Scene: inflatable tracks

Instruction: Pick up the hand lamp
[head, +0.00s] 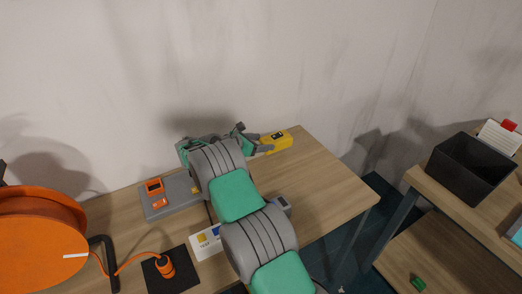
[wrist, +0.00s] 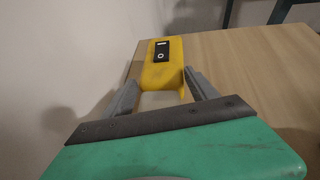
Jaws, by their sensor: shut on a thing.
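The hand lamp (head: 277,141) is yellow with a dark panel and lies near the back right corner of the wooden table in the head view. In the wrist view the hand lamp (wrist: 162,62) is ahead, its near part between my two grey fingers. My gripper (wrist: 162,85) is shut on the hand lamp. In the head view my gripper (head: 262,146) reaches it from the left. I cannot tell whether the lamp touches the table.
On the wooden table (head: 330,190) are a grey tray (head: 157,211) with an orange item, a black mat (head: 163,284) with an orange plug (head: 166,266), and an orange reel (head: 40,240). A wall stands close behind. A black bin (head: 468,168) is on another table at right.

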